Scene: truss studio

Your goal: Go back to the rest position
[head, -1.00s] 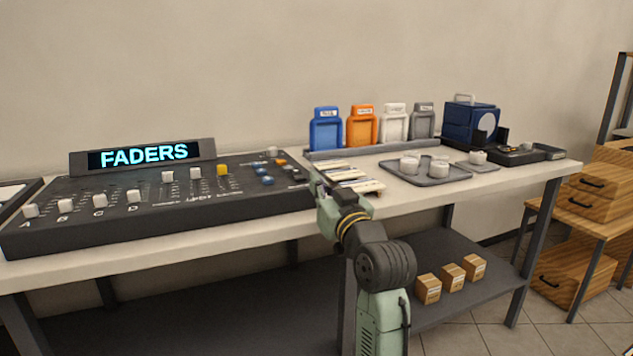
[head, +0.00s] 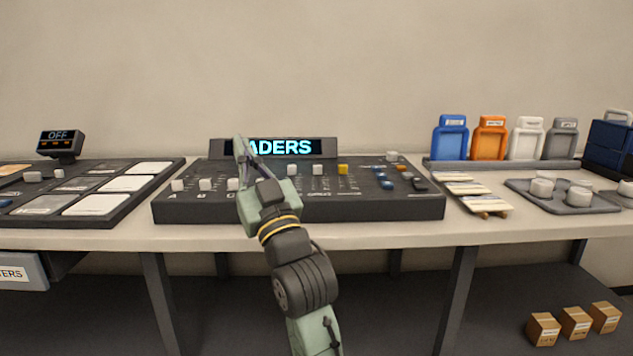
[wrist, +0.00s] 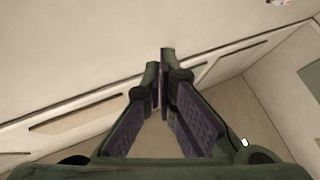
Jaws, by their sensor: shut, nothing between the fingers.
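My gripper (head: 241,142) is raised in front of the fader console (head: 400,207) in the head view and covers part of its lit "FADERS" sign (head: 290,147). In the wrist view my gripper (wrist: 162,62) has its fingers brought together at the tips, with nothing between them. Behind the fingers, the wrist view shows pale wall and ceiling surfaces. My arm hides part of the console's front and some of its left fader caps.
A pad panel (head: 120,205) with an "OFF" display (head: 60,141) lies left. To the right are striped slats (head: 470,190), a tray of white knobs (head: 590,205) and coloured holders (head: 450,138). Small boxes (head: 575,322) sit on the lower shelf. The white table's front edge (head: 400,235) is bare.

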